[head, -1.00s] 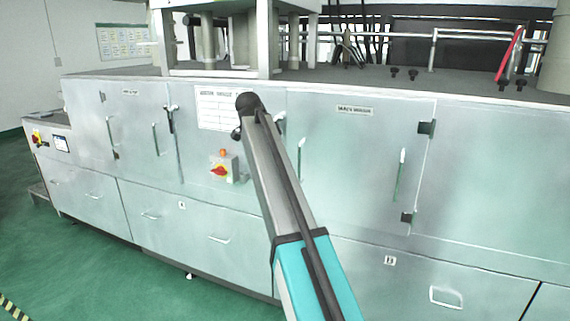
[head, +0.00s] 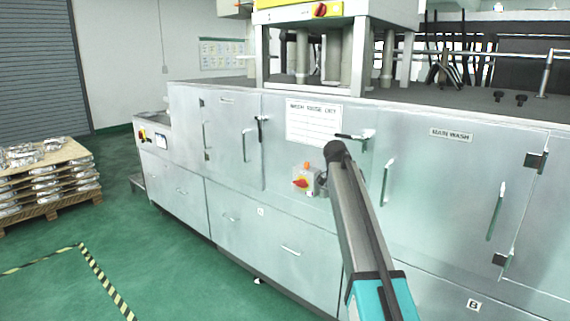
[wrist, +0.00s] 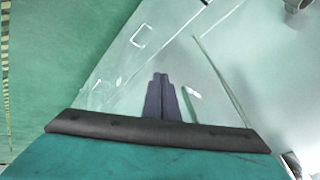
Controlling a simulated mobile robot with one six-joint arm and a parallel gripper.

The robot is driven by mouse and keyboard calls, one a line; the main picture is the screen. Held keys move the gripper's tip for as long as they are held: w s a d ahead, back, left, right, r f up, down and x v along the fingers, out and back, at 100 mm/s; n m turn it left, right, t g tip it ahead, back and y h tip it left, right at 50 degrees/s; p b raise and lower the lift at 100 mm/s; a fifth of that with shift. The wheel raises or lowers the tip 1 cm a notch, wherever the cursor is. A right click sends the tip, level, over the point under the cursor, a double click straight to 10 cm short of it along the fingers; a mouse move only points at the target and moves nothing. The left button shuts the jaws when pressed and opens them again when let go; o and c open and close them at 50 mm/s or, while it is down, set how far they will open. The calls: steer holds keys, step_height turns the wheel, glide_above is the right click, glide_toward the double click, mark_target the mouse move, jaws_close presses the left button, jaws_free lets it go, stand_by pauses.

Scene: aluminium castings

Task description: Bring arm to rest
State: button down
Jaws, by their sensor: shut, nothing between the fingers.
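My gripper (wrist: 161,78) shows in the wrist view as two dark fingers side by side, shut and empty. It points toward the pale metal front of the washing machine, with a gap I cannot measure. In the head view my arm (head: 362,220) rises from the bottom edge, right of the middle, as a grey link with a black rounded joint at its top and a teal part below. It stands in front of the machine's cabinet doors. I cannot make out the gripper fingers in the head view.
A wooden pallet (head: 48,205) with stacked wrapped castings (head: 40,160) stands at the left. Green floor (head: 150,260) with striped tape (head: 105,280) is open at the lower left.

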steer(key=s+a+f+n+g, duration=0.15)
steer(key=s+f, duration=0.55)
steer(key=f, duration=0.7)
steer(key=s+f+n+g+y, duration=0.15)
steer(key=s+f, duration=0.55)
steer(key=f, duration=0.8)
steer(key=s+a+f+n+g, duration=0.15)
steer(key=s+f, duration=0.55)
steer(key=f, duration=0.7)
steer(key=s+a+f+n+g+y, duration=0.1)
steer(key=s+f+n, duration=0.1)
steer(key=s+f, duration=0.6)
steer(key=s+a+f+n+g+y, duration=0.15)
steer(key=s+f, duration=0.25)
steer(key=s, duration=0.9)
steer(key=s+a+f+n+g, duration=0.1)
steer(key=s+a+f+n, duration=0.1)
steer(key=s+f, duration=0.6)
steer(key=s+a+r+n+y, duration=0.1)
steer(key=s+a+n, duration=0.3)
steer(key=s+n, duration=0.5)
steer(key=shift+s+r+n+y, duration=0.3)
steer(key=shift+s+r+y, duration=0.1)
steer(key=shift+s, duration=0.4)
